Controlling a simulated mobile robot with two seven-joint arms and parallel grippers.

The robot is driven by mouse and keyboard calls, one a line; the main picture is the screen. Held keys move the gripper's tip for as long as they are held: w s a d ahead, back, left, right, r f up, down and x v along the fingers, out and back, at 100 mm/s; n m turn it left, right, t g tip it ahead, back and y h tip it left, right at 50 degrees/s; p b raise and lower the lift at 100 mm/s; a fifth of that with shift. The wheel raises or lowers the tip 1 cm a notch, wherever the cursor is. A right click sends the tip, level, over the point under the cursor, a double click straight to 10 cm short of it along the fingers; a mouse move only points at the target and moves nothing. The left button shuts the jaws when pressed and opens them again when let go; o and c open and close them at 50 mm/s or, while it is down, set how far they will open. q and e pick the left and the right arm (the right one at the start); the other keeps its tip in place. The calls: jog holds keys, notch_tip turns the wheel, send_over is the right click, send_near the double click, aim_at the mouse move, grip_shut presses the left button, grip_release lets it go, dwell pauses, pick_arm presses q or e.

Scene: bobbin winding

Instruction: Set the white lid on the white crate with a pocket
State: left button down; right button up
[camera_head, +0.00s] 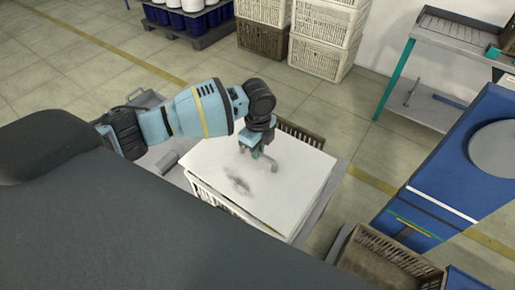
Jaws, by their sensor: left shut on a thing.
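The white lid (290,185) is a flat pale panel over the white crate (215,197). Its near left edge shows a thin dark gap above the crate rim, and I cannot tell if the lid touches the rim elsewhere. My left gripper (260,163) is over the middle of the lid, shut on it; the exact grip point is hard to make out. A grey smudge or shadow lies on the lid beside the gripper. The lid hides the crate's inside, and I cannot make out a pocket. My right gripper is not in view.
The white crate stands on a grey surface (325,200). A brown crate (300,134) sits behind it, and another brown crate (385,262) is at the lower right. Stacked white crates (325,55) stand at the back. A blue unit (455,160) is at right.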

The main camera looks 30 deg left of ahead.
pick_arm(q)
jog(key=shift+f, duration=0.1)
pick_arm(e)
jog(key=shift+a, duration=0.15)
pick_arm(q)
jog(key=shift+f+b, duration=0.4)
jog(key=shift+f, duration=1)
jog(key=shift+f+b, duration=0.3)
jog(key=shift+f, duration=0.7)
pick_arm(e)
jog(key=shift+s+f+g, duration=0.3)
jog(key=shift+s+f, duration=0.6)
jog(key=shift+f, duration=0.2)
pick_arm(q)
jog(key=c, duration=1.3)
grip_release()
jog(key=shift+c, duration=0.2)
jog(key=shift+r+p, duration=0.35)
jog(key=shift+r, duration=3.6)
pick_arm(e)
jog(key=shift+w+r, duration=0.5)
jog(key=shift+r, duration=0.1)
